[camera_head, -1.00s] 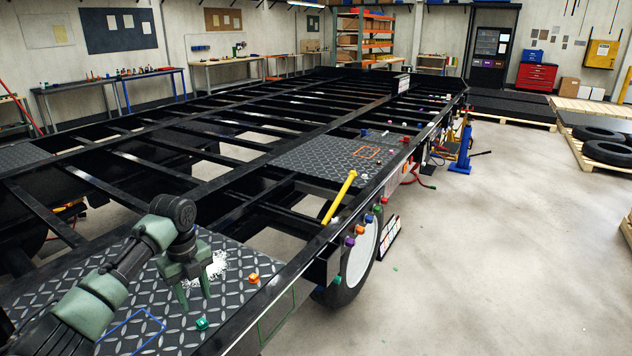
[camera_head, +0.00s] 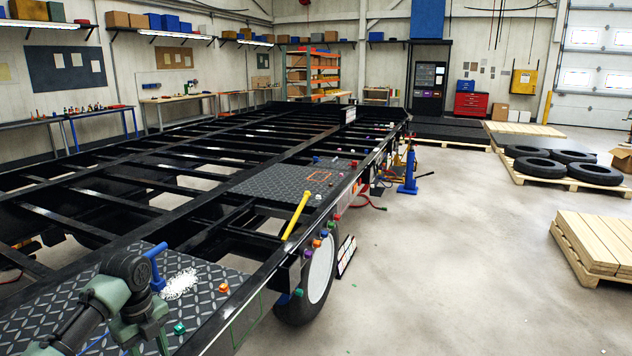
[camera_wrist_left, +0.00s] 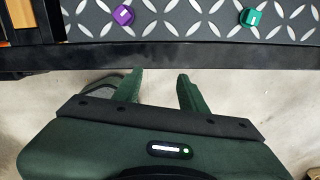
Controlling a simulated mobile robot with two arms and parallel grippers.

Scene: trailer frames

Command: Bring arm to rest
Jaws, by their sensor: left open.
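My left arm, dark with green covers, comes in at the lower left of the head view. Its gripper (camera_head: 148,346) is open and empty, at the bottom edge of that view. In the wrist view the two green fingers (camera_wrist_left: 157,82) are spread apart with nothing between them. They point toward the near edge of the black frame, with grey floor showing below. My right arm and gripper are not in view.
A diamond-plate deck (camera_head: 215,262) lies close by. It bears a blue-handled tool (camera_head: 155,268), white bits (camera_head: 180,284), an orange piece (camera_head: 223,287) and a green piece (camera_head: 179,328). A purple piece (camera_wrist_left: 123,15) shows in the wrist view. Open floor (camera_head: 440,270) lies right.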

